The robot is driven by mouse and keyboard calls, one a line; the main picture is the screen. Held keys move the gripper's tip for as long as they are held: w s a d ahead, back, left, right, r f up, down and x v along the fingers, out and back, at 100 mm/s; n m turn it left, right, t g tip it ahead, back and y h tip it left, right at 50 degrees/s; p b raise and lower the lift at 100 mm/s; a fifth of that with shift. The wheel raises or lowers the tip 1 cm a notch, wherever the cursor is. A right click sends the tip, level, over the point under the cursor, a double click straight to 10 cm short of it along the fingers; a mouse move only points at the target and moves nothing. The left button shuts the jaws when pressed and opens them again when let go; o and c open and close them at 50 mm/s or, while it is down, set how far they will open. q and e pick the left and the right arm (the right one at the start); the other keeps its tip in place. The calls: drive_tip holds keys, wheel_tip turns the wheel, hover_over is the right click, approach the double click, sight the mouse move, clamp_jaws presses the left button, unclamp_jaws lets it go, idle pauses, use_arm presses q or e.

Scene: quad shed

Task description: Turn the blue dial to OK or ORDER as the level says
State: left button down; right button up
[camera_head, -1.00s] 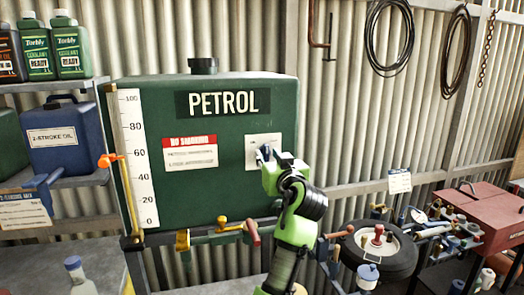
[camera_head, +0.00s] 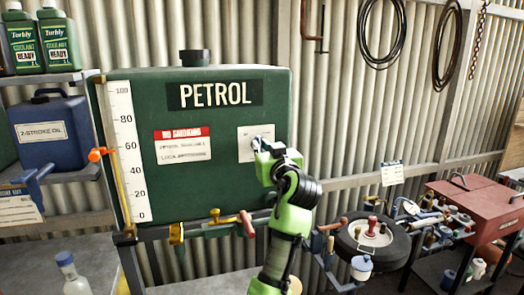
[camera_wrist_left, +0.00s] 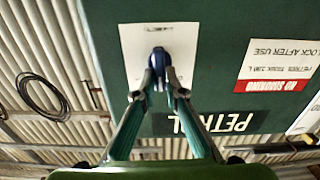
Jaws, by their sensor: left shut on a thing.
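The green petrol tank (camera_head: 215,205) has a white card (camera_head: 246,153) on its front right. The blue dial (camera_wrist_left: 157,60) sits on that card, which also shows in the wrist view (camera_wrist_left: 130,45). My left gripper (camera_wrist_left: 160,88) is shut on the dial, one finger on each side. In the head view, the left gripper (camera_head: 261,146) hides most of the dial, and the card's lettering is too small or covered to read. The white level scale (camera_head: 128,180) runs from 0 to 100. An orange pointer (camera_head: 98,154) stands beside it, between 40 and 60. My right gripper is not in view.
A valve pipe with a red handle (camera_head: 247,224) runs below the tank, left of my arm. Shelves at the left hold a blue 2-stroke oil can (camera_head: 45,133) and coolant bottles (camera_head: 58,42). A wheel (camera_head: 375,240) and a red toolbox (camera_head: 475,215) stand at the right.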

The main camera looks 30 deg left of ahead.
use_arm(q)
drive_tip(key=shift+s+a+n+b, duration=0.1)
drive_tip(key=shift+n+b, duration=2.05)
drive_tip(key=shift+b, duration=0.55)
drive_tip(key=shift+s+a+n+b, duration=0.1)
drive_tip(key=shift+n+b, duration=2.05)
drive_tip(key=shift+b, duration=0.5)
drive_tip(key=c, duration=2.1)
unclamp_jaws()
drive_tip(key=shift+w+a+f, duration=0.15)
drive_tip(key=shift+w+f, duration=0.05)
wheel_tip(320, 180, up, 10)
